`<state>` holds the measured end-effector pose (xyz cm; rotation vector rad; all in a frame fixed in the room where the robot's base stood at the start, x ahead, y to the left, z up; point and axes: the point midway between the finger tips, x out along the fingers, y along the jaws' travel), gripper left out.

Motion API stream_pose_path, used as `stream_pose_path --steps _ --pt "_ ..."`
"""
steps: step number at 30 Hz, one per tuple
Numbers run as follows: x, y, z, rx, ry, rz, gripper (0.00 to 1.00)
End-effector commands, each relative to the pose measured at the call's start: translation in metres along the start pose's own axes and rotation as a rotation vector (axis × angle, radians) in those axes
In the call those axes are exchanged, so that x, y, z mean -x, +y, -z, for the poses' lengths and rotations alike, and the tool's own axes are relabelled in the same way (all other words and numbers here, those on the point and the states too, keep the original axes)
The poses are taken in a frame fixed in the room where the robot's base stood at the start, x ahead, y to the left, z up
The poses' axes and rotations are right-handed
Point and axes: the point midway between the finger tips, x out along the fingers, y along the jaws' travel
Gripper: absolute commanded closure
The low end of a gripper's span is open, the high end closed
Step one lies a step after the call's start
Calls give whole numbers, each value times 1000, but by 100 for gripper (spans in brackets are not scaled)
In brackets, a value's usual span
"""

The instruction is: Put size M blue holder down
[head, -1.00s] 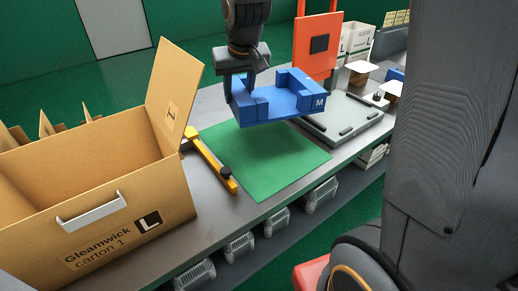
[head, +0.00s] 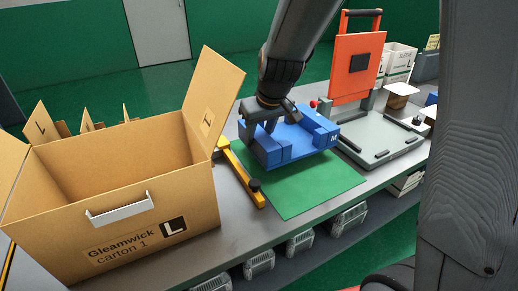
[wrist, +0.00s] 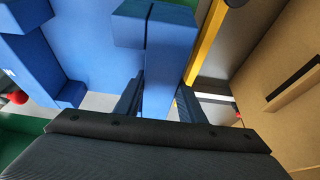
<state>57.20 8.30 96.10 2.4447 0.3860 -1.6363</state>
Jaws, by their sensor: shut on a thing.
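The blue holder (head: 292,137) marked M is in my gripper (head: 263,128). In the head view it is over the far part of the green mat (head: 300,193), roughly level; whether it touches the mat I cannot tell. My gripper is shut on the holder's left wall, coming from above. In the wrist view the two fingers (wrist: 157,103) stand on either side of a blue wall (wrist: 158,75), and the blue floor of the holder spreads to the left.
An open carton (head: 125,200) marked L stands left of the mat. A yellow bar (head: 240,172) with a dark knob lies between them. A grey fixture (head: 380,146) with an orange upright plate (head: 357,67) is on the right. The mat's near part is clear.

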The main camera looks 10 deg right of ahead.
Motion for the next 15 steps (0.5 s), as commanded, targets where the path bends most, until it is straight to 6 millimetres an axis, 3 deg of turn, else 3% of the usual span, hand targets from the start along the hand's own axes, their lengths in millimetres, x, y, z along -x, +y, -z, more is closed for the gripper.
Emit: stream_pose_path --steps 15 --pt "-46 0 -18 0 2 0 100"
